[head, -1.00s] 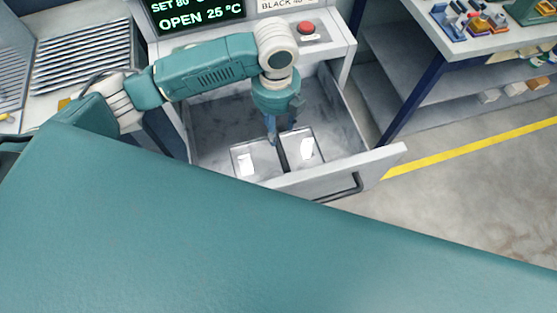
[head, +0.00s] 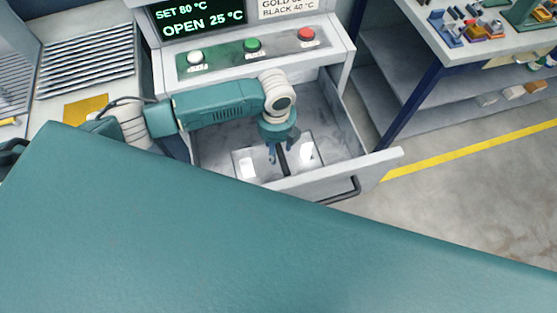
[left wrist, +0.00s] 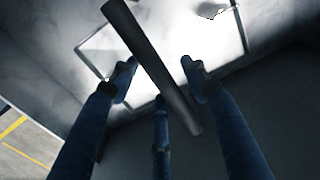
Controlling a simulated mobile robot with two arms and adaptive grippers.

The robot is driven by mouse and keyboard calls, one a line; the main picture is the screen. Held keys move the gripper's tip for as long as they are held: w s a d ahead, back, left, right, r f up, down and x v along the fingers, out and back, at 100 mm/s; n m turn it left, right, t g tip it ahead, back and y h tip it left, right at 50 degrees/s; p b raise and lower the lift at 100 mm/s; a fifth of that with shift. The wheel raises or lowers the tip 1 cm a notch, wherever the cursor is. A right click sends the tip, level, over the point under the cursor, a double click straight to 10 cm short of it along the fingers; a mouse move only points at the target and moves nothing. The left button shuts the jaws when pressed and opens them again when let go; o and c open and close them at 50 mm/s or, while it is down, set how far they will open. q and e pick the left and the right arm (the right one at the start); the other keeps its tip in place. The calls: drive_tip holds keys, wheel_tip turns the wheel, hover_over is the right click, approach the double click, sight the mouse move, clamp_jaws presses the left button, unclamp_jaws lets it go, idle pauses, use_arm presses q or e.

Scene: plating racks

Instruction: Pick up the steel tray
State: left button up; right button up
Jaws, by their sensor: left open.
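The steel tray (head: 264,169) lies on the floor of the open drawer. It is a flat, shiny plate with bright reflections and a dark bar (head: 285,162) across its middle. My left gripper (head: 281,152) reaches down into the drawer over the tray, its fingers by the bar. In the left wrist view, the bar (left wrist: 150,58) runs between the open fingers (left wrist: 158,78), with the bright tray (left wrist: 225,50) behind it. I cannot tell whether any finger touches the bar. My right gripper is not in view.
The drawer's front wall (head: 335,172) stands close to the gripper. Above it is a panel with white (head: 195,57), green (head: 253,45) and red (head: 305,35) buttons under a display reading OPEN 25 °C. A bench (head: 480,45) with small parts stands at right.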

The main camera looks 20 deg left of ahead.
use_arm(q)
clamp_jaws()
drive_tip(key=shift+r, duration=0.1)
drive_tip(key=shift+w+r, duration=0.1)
